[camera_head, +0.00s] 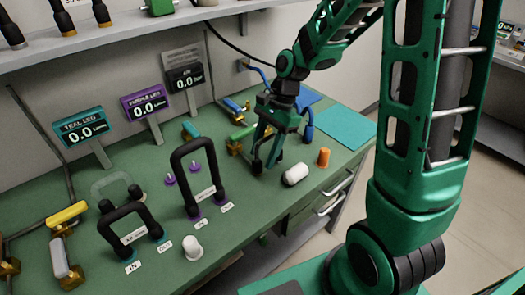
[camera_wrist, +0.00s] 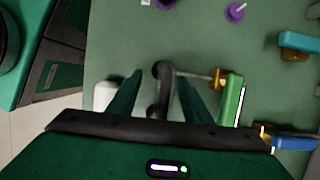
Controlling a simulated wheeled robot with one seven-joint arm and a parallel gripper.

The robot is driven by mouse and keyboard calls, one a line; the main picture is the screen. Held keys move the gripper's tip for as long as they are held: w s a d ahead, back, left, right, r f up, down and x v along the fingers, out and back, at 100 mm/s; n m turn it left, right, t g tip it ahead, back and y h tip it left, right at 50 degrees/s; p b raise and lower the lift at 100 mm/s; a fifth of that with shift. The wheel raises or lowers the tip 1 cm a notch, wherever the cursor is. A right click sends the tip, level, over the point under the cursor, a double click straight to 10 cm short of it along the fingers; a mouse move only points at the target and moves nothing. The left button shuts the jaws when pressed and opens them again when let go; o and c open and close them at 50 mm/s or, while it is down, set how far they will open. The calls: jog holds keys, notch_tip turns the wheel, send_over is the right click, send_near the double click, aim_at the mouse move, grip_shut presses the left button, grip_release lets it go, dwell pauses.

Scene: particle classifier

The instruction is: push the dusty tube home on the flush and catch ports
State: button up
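My gripper (camera_head: 268,160) reaches down near the bench's right end. In the wrist view my gripper (camera_wrist: 160,76) has its two green fingers apart, one on each side of a dark grey tube (camera_wrist: 164,100). A gap shows on both sides of the tube, so the fingers look open around it. In the head view, a dark end of this tube (camera_head: 257,166) seems to show below the fingers; the rest is hidden. I cannot make out the flush and catch ports or the tube's seating.
A white cap (camera_head: 295,174) and an orange cap (camera_head: 323,157) are right of my gripper. A green-handled valve (camera_wrist: 232,100) is close to the right finger. Two black arched tubes (camera_head: 194,150) (camera_head: 130,218) stand to the left. A blue tube (camera_head: 308,122) is behind my gripper.

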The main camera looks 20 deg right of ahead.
jog(key=v, duration=1)
jog(key=shift+w+d+r, duration=0.15)
jog(key=shift+r, duration=0.2)
jog(key=s+d+n+h, duration=0.2)
jog(key=s+d+n, duration=0.2)
jog(key=s+d, duration=0.3)
jog(key=s+d+n+t+h, duration=0.1)
jog(key=s+d+n, duration=0.3)
jog(key=s, duration=1.3)
jog(key=d, duration=0.4)
jog(key=shift+d+h, duration=0.25)
jog(key=shift+h, duration=0.15)
